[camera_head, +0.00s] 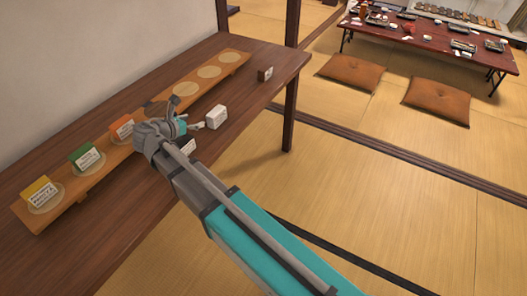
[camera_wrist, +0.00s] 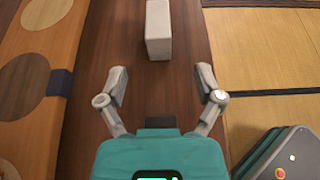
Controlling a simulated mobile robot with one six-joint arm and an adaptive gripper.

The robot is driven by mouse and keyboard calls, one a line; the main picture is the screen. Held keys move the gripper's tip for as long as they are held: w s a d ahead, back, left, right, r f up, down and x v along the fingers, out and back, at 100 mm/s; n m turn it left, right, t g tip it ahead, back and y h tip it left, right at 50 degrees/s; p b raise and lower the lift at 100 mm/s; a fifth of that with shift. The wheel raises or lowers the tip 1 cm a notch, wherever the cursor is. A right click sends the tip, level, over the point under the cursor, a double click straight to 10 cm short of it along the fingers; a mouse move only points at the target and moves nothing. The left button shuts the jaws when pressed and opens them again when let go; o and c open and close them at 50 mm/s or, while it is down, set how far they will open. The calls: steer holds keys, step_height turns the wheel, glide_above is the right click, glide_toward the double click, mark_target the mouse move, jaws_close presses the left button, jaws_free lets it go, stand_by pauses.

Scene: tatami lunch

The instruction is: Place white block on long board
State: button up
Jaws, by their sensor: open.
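The white block (camera_head: 216,117) stands on the dark wooden counter, to the right of the long board (camera_head: 168,101). In the wrist view the white block (camera_wrist: 158,30) is at the top centre, ahead of my fingertips and roughly in line with the gap between them. My gripper (camera_wrist: 161,72) is open and empty, with bare counter between its fingers. In the head view my gripper (camera_head: 198,126) is low over the counter, close beside the white block; my arm hides part of the board. The long board (camera_wrist: 72,28) runs along the left of the wrist view.
Yellow (camera_head: 40,192), green (camera_head: 87,157) and orange (camera_head: 122,128) labelled blocks stand on the board. Its far pale circles are empty. A dark labelled block (camera_head: 265,74) stands near the counter's far end. Another white piece (camera_head: 187,147) is partly hidden by my arm.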

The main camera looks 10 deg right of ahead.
steer(key=d+f+m+g, duration=0.1)
steer(key=d, duration=0.2)
steer(key=d+f+m+g, duration=0.1)
steer(key=d+m, duration=0.1)
steer(key=d, duration=0.1)
steer(key=s+d+f+m, duration=0.1)
steer(key=d+m, duration=0.1)
steer(key=d, duration=0.1)
steer(key=shift+f+g, duration=0.2)
steer(key=shift+g, duration=0.2)
steer(key=s+d+f+m+g+y, duration=0.4)
steer(key=s+d+m, duration=0.3)
steer(key=d+m, duration=0.3)
steer(key=s+d+f+m+g+y, duration=0.3)
steer(key=s+d+m, duration=0.5)
steer(key=d+m, duration=0.3)
steer(key=shift+d+f+m+g+y, duration=0.15)
steer(key=shift+f+m+g+y, duration=0.35)
steer(key=shift+m, duration=0.7)
